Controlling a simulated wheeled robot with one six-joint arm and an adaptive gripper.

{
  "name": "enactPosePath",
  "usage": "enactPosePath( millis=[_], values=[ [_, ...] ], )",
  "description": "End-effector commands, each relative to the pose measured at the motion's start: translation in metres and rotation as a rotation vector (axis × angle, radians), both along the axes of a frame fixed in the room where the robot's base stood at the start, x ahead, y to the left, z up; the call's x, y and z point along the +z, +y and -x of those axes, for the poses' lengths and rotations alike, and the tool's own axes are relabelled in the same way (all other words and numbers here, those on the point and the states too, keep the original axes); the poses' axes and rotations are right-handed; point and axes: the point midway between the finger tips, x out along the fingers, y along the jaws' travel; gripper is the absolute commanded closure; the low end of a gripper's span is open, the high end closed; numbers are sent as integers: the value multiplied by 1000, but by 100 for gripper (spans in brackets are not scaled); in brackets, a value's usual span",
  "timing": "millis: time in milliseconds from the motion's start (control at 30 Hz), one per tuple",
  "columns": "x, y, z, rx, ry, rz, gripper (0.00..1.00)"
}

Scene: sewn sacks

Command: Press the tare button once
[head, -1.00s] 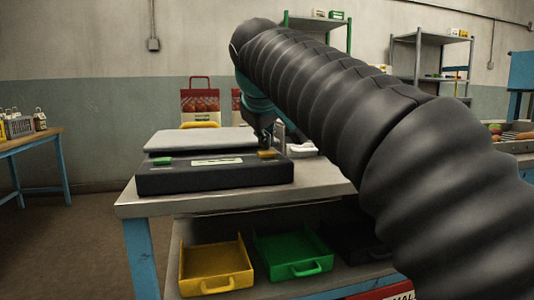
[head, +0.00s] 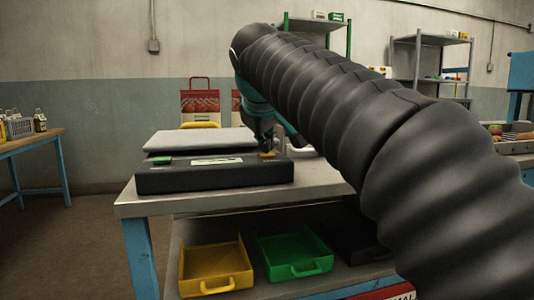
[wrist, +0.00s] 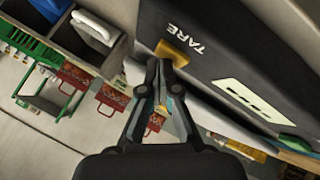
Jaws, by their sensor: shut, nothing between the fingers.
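A black scale (head: 215,177) with a pale weighing plate (head: 202,140) stands on the table. Its front panel carries a green button (head: 162,160), a light display (head: 216,161) and a yellow button (head: 268,155) at the right end. In the wrist view the yellow button (wrist: 172,52) sits beside the printed word TARE (wrist: 183,37). My gripper (head: 267,148) is shut and empty, with its tips at the yellow button. In the wrist view the closed fingertips (wrist: 163,62) overlap the button's lower edge; I cannot tell whether they touch it.
The table (head: 135,205) is bare in front of the scale. A yellow tray (head: 213,265) and a green tray (head: 290,254) lie on its lower shelf. Red sacks (head: 201,101) stand behind. My arm covers the right side of the head view.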

Motion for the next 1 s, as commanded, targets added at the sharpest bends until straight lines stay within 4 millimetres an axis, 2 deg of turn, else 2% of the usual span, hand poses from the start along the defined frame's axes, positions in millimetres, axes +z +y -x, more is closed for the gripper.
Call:
enactPosePath(
  millis=[367, 733, 1000],
  values=[
    [0, 0, 0, -1, 2, 0, 100],
    [16, 0, 0, 0, 1, 0, 100],
    [16, 0, 0, -1, 1, 0, 100]
  ],
)
